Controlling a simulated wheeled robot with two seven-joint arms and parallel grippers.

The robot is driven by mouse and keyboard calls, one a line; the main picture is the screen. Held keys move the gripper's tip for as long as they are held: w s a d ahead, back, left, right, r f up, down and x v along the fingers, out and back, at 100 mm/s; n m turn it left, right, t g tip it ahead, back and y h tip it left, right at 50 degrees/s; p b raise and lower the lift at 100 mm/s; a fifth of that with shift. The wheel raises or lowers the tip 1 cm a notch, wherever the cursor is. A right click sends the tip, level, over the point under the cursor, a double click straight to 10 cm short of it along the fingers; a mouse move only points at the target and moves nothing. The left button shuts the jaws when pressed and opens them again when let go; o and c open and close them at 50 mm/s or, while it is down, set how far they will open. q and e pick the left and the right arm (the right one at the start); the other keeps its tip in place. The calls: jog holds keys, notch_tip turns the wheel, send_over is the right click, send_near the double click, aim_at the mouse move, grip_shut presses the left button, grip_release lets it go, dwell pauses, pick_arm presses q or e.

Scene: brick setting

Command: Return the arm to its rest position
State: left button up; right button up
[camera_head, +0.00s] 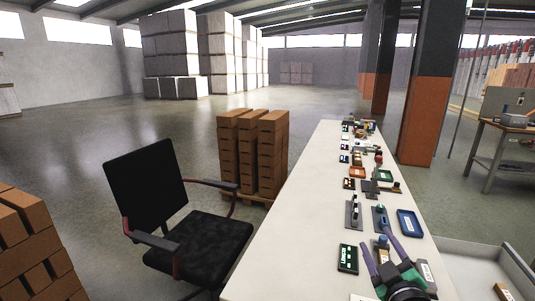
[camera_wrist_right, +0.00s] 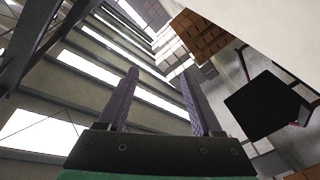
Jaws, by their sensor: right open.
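My right gripper (camera_head: 372,227) is at the near end of the long white table (camera_head: 285,225), low in the head view. Its two purple fingers are apart with nothing held between them. In the right wrist view the open fingers (camera_wrist_right: 160,73) point up toward the roof beams and windows, with the table's pale edge at the upper right. The fingers overlap some of the small items on the table in the head view; I cannot tell how high above them they are. My left gripper is not in view.
Small trays and devices line the table's right side, including a blue tray (camera_head: 409,222) and a dark green box (camera_head: 347,258). The table's left strip is clear. A black chair (camera_head: 155,190) and brick stacks (camera_head: 252,150) stand left of it. A grey bin (camera_head: 470,262) is at right.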

jog(key=s+d+f+m+g+h, duration=0.1)
jog(key=s+f+m+g, duration=0.3)
jog(key=f, duration=0.5)
jog(key=s+d+f+m+g, duration=0.1)
jog(key=s+f+g, duration=0.35)
jog(key=f, duration=0.35)
jog(key=s+a+f+g+y, duration=0.35)
jog(key=s+f+g, duration=0.35)
jog(key=s, duration=0.6)
notch_tip(320, 180, down, 23)
jog(key=s+h, duration=0.1)
jog(key=s, duration=0.1)
jog(key=s+d+f+g+p, duration=0.1)
jog(key=s+d+f, duration=0.1)
jog(key=s+f, duration=1.2)
jog(key=s, duration=0.2)
jog(key=shift+s+d+p, duration=0.25)
jog(key=shift+s+p, duration=0.05)
